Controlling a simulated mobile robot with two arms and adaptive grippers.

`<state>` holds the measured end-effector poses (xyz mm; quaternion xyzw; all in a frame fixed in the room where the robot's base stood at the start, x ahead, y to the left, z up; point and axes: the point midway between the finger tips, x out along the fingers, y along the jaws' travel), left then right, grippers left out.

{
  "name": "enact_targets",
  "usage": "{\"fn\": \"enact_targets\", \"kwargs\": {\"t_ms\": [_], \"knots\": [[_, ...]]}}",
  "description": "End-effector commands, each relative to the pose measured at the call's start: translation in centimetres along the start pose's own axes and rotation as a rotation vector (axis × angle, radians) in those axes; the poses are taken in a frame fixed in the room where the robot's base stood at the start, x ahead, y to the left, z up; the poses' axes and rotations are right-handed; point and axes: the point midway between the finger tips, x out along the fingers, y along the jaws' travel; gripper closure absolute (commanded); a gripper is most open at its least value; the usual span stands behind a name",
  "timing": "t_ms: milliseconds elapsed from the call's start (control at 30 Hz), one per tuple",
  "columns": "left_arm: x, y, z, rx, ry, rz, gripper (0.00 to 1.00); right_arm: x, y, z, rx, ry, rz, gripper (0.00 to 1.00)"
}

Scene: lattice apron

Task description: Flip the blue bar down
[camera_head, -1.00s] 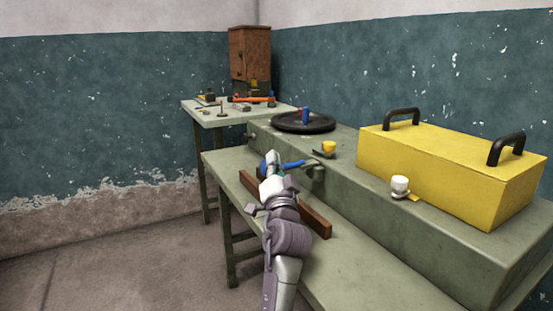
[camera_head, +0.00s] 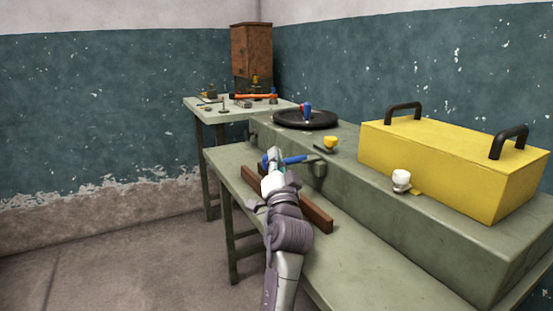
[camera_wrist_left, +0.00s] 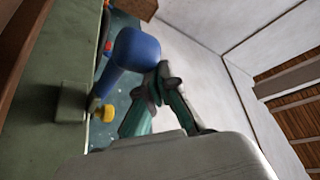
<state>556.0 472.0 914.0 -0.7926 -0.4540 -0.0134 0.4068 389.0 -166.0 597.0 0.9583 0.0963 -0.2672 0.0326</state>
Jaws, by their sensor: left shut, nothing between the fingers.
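The blue bar (camera_head: 293,160) sticks out to the left from a bracket (camera_head: 319,167) on the front of the green raised bench. It lies about level in the head view. My left gripper (camera_head: 273,155) is shut and empty at the bar's free end. In the left wrist view the bar (camera_wrist_left: 135,50) shows its thick rounded end close to the shut fingers (camera_wrist_left: 152,95). I cannot tell whether they touch it. My right gripper is in neither view.
A brown wooden beam (camera_head: 315,213) lies on the lower bench below the arm. A yellow box (camera_head: 440,160) with black handles, a white knob (camera_head: 401,177), a yellow knob (camera_head: 330,142) and a black wheel (camera_head: 290,121) are on the raised bench.

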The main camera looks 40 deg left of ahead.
Motion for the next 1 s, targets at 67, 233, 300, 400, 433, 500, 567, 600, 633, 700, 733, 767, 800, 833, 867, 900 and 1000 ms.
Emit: {"fn": "enact_targets", "kwargs": {"t_ms": [67,233,300,400,433,500,567,600,633,700,733,767,800,833,867,900,1000], "knots": [[0.6,-1.1,-0.8,0.002,-0.001,-0.008,1.0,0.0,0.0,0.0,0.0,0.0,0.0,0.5],[1.9,-3.4,-3.5,-0.002,0.009,-0.011,1.0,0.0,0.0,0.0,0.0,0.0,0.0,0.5],[2.4,-4.2,-4.5,-0.003,0.011,-0.012,1.0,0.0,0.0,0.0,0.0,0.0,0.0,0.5],[2.9,-5.2,-5.7,-0.004,0.014,-0.011,1.0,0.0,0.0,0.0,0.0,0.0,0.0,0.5],[3.1,-5.4,-6.0,-0.004,0.014,-0.011,1.0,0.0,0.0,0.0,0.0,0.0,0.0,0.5],[3.3,-5.8,-6.5,-0.003,0.015,-0.011,1.0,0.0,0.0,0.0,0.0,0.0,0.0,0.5],[3.4,-6.0,-6.7,-0.003,0.016,-0.01,1.0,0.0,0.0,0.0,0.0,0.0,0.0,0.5],[3.5,-6.1,-6.8,-0.003,0.016,-0.009,1.0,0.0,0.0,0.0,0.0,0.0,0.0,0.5],[3.5,-6.1,-6.9,-0.003,0.016,-0.009,1.0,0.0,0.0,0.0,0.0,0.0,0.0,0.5],[3.5,-6.2,-7.0,-0.002,0.016,-0.009,1.0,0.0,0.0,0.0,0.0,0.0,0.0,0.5],[3.5,-6.2,-7.0,-0.002,0.016,-0.009,1.0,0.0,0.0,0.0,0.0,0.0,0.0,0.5],[3.5,-6.2,-7.0,-0.002,0.016,-0.009,1.0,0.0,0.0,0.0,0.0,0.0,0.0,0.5],[3.5,-6.2,-7.0,-0.002,0.017,-0.009,1.0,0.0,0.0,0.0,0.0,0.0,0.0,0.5],[3.5,-6.2,-7.0,-0.002,0.017,-0.009,1.0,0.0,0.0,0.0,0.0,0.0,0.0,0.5],[3.5,-6.2,-7.0,-0.002,0.017,-0.009,1.0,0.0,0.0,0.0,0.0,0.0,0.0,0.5],[3.5,-6.2,-7.0,-0.003,0.017,-0.009,1.0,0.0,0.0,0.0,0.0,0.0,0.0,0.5],[3.5,-6.2,-7.0,-0.003,0.017,-0.009,1.0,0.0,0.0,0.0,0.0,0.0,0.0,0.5]]}}
